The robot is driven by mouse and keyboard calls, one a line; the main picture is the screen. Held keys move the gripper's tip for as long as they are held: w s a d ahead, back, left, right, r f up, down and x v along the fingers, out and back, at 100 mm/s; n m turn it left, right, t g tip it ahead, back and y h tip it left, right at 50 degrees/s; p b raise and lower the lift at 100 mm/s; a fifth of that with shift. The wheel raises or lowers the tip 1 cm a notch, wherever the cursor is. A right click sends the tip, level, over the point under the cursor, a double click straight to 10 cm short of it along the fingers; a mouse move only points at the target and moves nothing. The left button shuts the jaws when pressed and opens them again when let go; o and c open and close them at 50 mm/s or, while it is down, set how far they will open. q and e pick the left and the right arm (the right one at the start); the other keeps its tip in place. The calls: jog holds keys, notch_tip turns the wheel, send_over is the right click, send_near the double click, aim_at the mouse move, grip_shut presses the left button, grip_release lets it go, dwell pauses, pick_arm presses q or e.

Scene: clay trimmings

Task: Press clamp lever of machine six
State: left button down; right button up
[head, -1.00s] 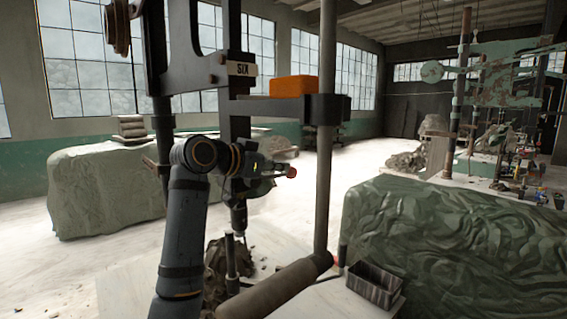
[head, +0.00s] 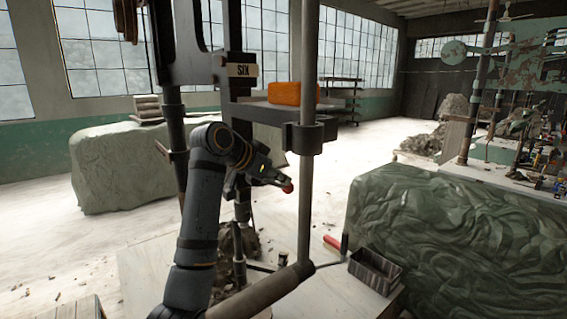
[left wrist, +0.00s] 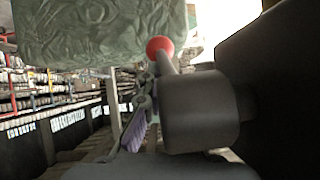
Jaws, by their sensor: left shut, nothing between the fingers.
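Machine six is a dark upright frame with a "SIX" label (head: 241,71) and a grey round post (head: 308,150) at its right. A red ball knob (head: 288,188) shows behind that post's left side, at the tip of my left gripper (head: 270,176). In the left wrist view the red ball (left wrist: 160,47) sits on a short grey stem from a thick dark cylinder (left wrist: 200,112), which looks like the lever. My left gripper is shut and empty, pointing right. I cannot tell if it touches the knob. My right gripper is not in view.
An orange block (head: 292,93) rests on the machine's bracket. A thick dark bar (head: 262,290) lies across the front. A grey metal tray (head: 375,270) and a red-handled tool (head: 332,242) are on the table. A green-draped block (head: 450,235) stands at the right.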

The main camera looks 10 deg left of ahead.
pick_arm(q)
jog(key=shift+s+a+f+g+y+p, duration=0.1)
jog(key=shift+f+g+y+p, duration=0.4)
jog(key=shift+p, duration=0.35)
jog(key=shift+s+a+f+g+y+p, duration=0.1)
jog(key=shift+f+g+y+p, duration=0.4)
jog(key=shift+p, duration=0.3)
